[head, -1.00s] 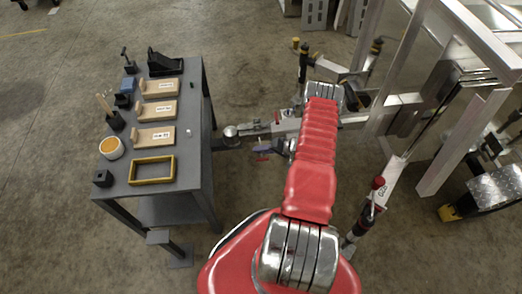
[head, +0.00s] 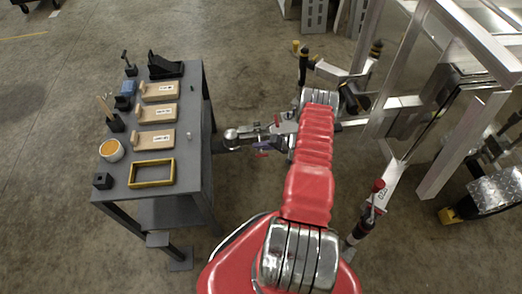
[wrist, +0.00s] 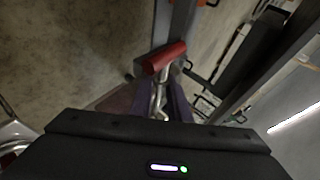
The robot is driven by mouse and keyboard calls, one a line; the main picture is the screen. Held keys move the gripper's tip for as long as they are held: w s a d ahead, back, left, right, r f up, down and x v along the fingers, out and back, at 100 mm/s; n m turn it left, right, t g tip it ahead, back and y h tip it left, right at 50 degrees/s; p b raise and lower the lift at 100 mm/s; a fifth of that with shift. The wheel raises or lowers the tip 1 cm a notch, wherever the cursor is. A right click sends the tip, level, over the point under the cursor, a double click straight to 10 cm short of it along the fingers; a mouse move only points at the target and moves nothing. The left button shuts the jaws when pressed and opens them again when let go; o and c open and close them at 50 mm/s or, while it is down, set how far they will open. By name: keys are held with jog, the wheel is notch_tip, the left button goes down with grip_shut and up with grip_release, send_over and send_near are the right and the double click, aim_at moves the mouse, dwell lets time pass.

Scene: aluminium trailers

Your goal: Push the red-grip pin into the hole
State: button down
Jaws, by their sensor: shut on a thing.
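The red grip (wrist: 165,58) of the pin shows in the wrist view, lying crosswise just beyond my fingertips. My gripper (wrist: 163,82) is shut on the pin, with a bright metal part between its two dark purple fingers. In the head view a small red spot (head: 262,154) shows below the silver drawbar (head: 262,133), close to where my gripper is. It may be the grip. The hole cannot be made out in either view, and I cannot tell whether the pin's tip is in it.
A grey table (head: 190,180) at left holds wooden trays, a yellow frame (head: 152,173) and small tools. The drawbar's round end reaches the table's right side. Aluminium trailer frames (head: 455,150) and a red-knobbed jack (head: 377,188) stand at right. Open floor lies at the back.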

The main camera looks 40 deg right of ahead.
jog(key=shift+w+d, duration=0.55)
jog(key=shift+w, duration=0.3)
jog(key=shift+w+d, duration=0.5)
jog(key=shift+w, duration=0.25)
jog(key=shift+w+d, duration=0.45)
jog(key=shift+w, duration=0.25)
jog(key=shift+w+d, duration=0.5)
jog(key=shift+w, duration=0.25)
dwell(2.1)
jog(key=c, duration=1.6)
grip_release()
jog(key=shift+d, duration=0.1)
jog(key=shift+s+d, duration=0.1)
jog(key=shift+s, duration=0.05)
